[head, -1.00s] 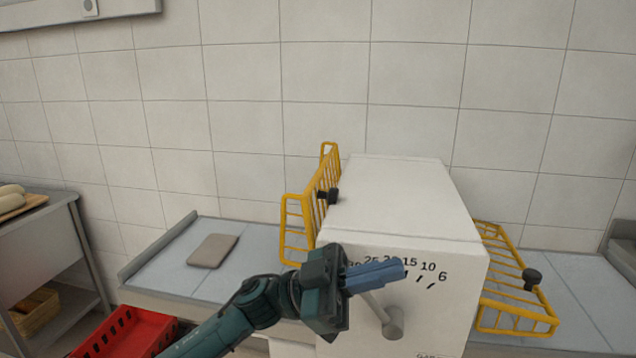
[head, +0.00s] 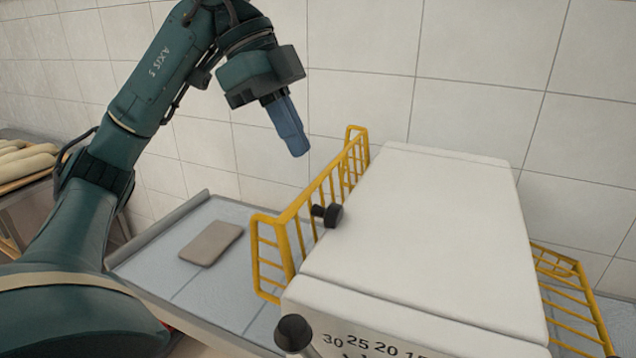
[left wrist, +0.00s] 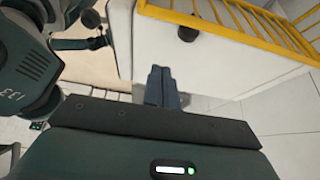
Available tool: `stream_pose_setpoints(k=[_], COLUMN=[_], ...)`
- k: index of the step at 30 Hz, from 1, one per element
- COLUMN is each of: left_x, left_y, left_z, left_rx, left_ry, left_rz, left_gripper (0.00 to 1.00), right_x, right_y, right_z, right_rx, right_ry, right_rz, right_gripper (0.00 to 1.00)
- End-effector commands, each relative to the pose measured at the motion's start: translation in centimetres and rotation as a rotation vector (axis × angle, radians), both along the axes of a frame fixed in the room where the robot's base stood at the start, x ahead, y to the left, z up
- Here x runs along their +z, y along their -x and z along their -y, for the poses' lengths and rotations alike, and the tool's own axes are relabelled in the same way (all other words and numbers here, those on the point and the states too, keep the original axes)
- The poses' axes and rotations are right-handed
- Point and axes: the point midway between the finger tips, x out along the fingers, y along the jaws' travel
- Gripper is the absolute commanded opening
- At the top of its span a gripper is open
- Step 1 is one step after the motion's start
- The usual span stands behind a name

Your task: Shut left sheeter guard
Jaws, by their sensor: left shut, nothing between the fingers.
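The left sheeter guard (head: 290,217) is a yellow wire frame with a black knob (head: 333,215). It stands raised along the left side of the white sheeter body (head: 420,222), tilted, with the knob facing the body. My left gripper (head: 299,152) is shut and empty, pointing down above and behind the guard, apart from it. In the left wrist view, the shut fingers (left wrist: 163,84) show below the yellow guard (left wrist: 230,35) and its black knob (left wrist: 187,33). My right gripper is not in the head view.
A second yellow guard (head: 572,300) hangs lower on the sheeter's right side. A dough slab (head: 211,244) lies on the left belt table (head: 165,268). A black-ended lever (head: 294,333) sticks out at the front. Loaves (head: 28,160) lie at far left. A tiled wall stands behind.

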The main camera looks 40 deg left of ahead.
Motion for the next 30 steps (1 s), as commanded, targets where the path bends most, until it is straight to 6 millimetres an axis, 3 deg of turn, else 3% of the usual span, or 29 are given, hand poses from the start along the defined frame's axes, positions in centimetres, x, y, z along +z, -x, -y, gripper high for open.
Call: stream_pose_setpoints(k=[5, 15, 22, 30], left_x=[-2.5, -8.7, -9.2, -9.2], left_y=[-0.2, -0.9, -0.3, -0.1], left_z=[1.1, 4.4, 1.3, 0.5], left_rx=[-0.001, -0.004, 0.002, -0.003], left_ry=[-0.002, 0.000, 0.000, 0.001], left_rz=[-0.005, -0.006, -0.003, -0.001], left_gripper=[0.00, 0.00, 0.00, 0.00], right_x=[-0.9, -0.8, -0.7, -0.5], right_y=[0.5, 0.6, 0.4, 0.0], right_z=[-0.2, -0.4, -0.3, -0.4], right_rx=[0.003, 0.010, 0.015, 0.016], right_ry=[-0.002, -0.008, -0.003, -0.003], right_rz=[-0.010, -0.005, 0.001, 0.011], right_gripper=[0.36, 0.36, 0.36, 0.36])
